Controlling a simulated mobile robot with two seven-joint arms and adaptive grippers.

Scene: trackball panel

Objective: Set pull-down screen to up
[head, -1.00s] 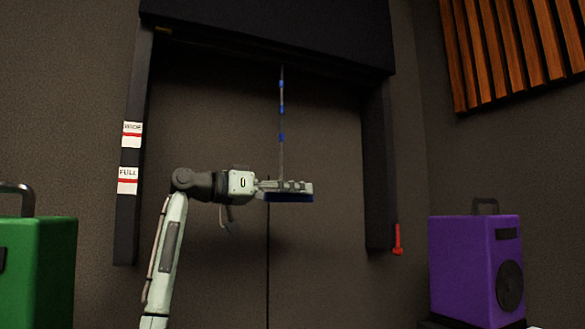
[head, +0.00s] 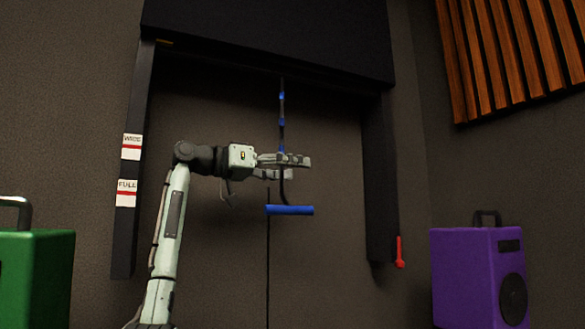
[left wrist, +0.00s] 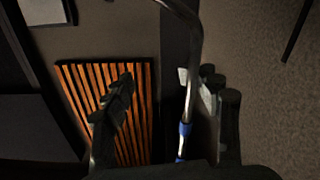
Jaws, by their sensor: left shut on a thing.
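The black pull-down screen unit (head: 265,40) spans the top of the head view between two dark side posts; no lowered screen surface shows below it. A thin pull cord (head: 282,108) with blue bands hangs from it. The cord bends slightly at its lower end, where a blue bar handle (head: 290,210) hangs level. My left gripper (head: 288,161) is shut on the cord, above the handle and apart from it. In the left wrist view the cord (left wrist: 194,75), with a blue band, runs beside one of the gripper's dark fingers. My right gripper is not in view.
The left post (head: 135,220) carries a WIDE label (head: 131,147) and a FULL label (head: 126,193). A red piece (head: 399,252) sits low on the right post (head: 380,180). A green case (head: 35,280) and a purple speaker (head: 478,275) stand at the sides. Wooden slats (head: 515,50) hang upper right.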

